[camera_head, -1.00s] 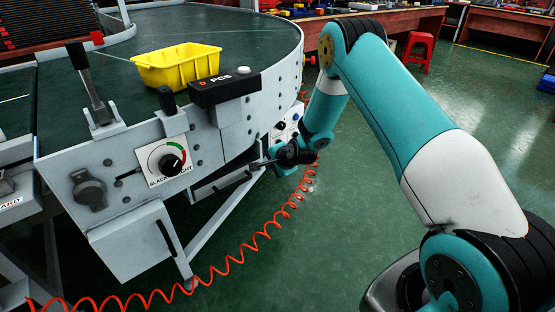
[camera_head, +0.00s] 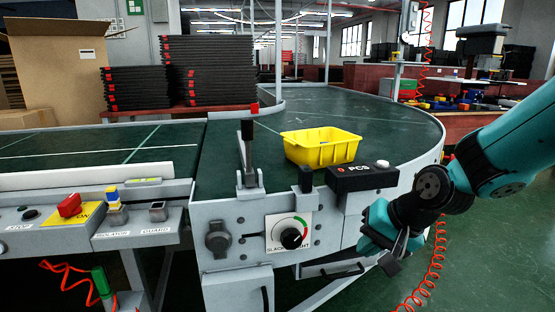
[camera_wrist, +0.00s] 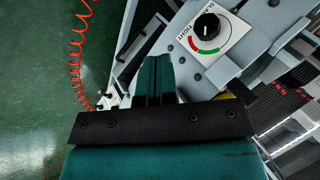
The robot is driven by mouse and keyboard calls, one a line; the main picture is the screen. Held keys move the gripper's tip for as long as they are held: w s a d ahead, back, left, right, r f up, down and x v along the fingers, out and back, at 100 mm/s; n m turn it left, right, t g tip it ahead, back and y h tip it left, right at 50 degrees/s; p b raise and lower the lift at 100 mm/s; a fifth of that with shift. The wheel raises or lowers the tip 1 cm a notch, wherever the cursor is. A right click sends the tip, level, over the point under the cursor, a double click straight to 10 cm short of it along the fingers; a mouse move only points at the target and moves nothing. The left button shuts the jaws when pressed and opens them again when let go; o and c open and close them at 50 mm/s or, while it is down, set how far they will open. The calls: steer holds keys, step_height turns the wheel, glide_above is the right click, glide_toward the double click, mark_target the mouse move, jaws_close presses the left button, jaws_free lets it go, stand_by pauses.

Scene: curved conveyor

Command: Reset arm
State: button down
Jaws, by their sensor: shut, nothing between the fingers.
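My gripper (camera_head: 392,262) is at the right of the head view, in front of the conveyor's side and right of the slack/tight dial (camera_head: 290,234). In the wrist view the two teal fingers of my gripper (camera_wrist: 156,62) lie together, shut and empty. They point toward the conveyor's grey side panel, and the dial (camera_wrist: 207,28) shows just beyond them to the right. The fingers appear apart from the dial. My teal arm comes in from the right edge of the head view.
A yellow bin (camera_head: 322,148) stands on the green curved conveyor (camera_head: 390,118). A black PCS box (camera_head: 362,177) and a lever (camera_head: 247,160) sit on its near edge. A red coiled hose (camera_head: 432,265) hangs at the right. Black crate stacks (camera_head: 213,70) stand behind.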

steer(key=s+a+r+n+g, duration=0.1)
steer(key=s+r+n, duration=0.25)
steer(key=s, duration=0.45)
steer(key=s+a+r+n+g, duration=0.1)
steer(key=s+r+n+g, duration=0.1)
steer(key=s+n, duration=0.35)
steer(key=s+a+r+n+g, duration=0.1)
steer(key=s+r+n, duration=0.1)
steer(key=s, duration=0.8)
step_height(320, 180, up, 26)
steer(key=p, duration=2.5)
steer(key=shift+w+d+h+p, duration=0.25)
steer(key=shift+w+h+p, duration=0.1)
steer(key=shift+h+p, duration=0.05)
